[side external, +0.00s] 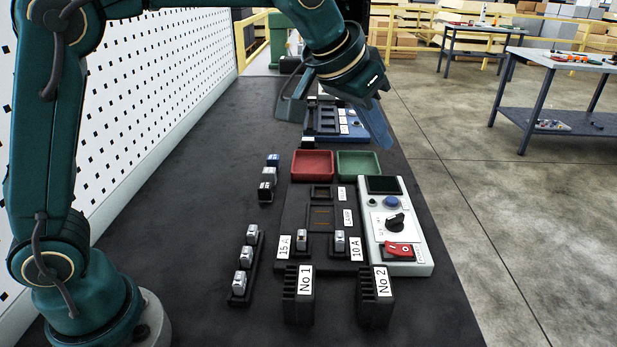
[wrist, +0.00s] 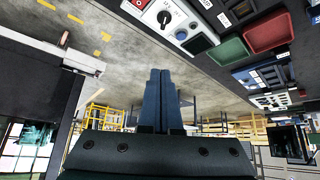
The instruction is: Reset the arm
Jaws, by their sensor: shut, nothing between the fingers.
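My arm reaches over the bench from the left in the side external view. My gripper (side external: 384,143) is shut and empty, raised above the far part of the bench beyond the green tray. In the wrist view the blue fingers of my gripper (wrist: 160,72) lie side by side with no gap and hold nothing. The fingers point away from the black board and touch nothing that I can see.
A red tray (side external: 313,178) and a green tray (side external: 358,178) lie on the black bench (side external: 180,250). Nearer are a white control box (side external: 421,260), a black board (side external: 292,213), and holders No 1 (side external: 298,312) and No 2 (side external: 374,310). A pegboard wall (side external: 140,90) borders the left.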

